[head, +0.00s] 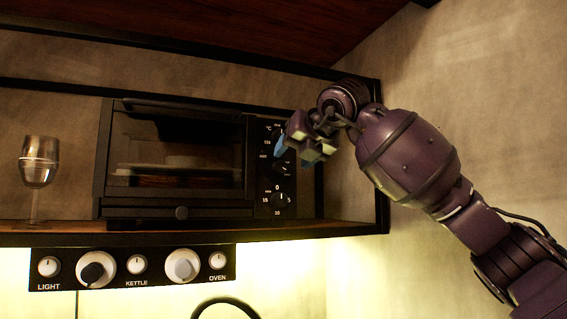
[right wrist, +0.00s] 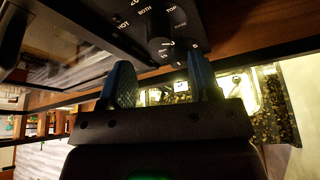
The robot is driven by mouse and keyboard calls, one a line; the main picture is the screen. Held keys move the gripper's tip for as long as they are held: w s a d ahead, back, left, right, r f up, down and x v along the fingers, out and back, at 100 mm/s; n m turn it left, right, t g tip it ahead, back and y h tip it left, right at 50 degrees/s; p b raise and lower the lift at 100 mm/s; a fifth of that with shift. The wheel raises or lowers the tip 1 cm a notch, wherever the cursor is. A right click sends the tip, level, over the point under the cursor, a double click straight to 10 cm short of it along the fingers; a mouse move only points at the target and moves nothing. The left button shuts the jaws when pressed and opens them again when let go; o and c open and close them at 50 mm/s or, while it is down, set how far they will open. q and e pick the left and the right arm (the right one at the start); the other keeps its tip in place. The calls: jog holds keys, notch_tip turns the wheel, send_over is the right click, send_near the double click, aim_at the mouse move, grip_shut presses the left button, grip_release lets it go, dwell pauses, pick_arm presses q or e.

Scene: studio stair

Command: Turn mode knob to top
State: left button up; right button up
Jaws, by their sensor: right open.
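The black toaster oven (head: 180,160) stands on the shelf with a column of dark knobs at its right side. The mode knob (head: 283,168) is the middle one, partly hidden by my right gripper. In the right wrist view the mode knob (right wrist: 160,28) shows dark, with the labels BOTH, TOP and HOT around it; its pointer is too dark to read. My right gripper (head: 294,150) is open and empty in front of the panel. Its blue-padded fingers (right wrist: 162,80) are apart, with the knob beyond and between them, not gripped. My left gripper is out of view.
A wine glass (head: 38,170) stands on the shelf left of the oven. Below the shelf hangs a black switch panel (head: 135,267) marked LIGHT, KETTLE and OVEN. The shelf's right upright (head: 382,170) is close to my right arm.

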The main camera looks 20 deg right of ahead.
aim_at(282, 166)
jog(key=shift+p+x, duration=0.35)
jog(key=shift+x, duration=2.3)
jog(key=c, duration=0.9)
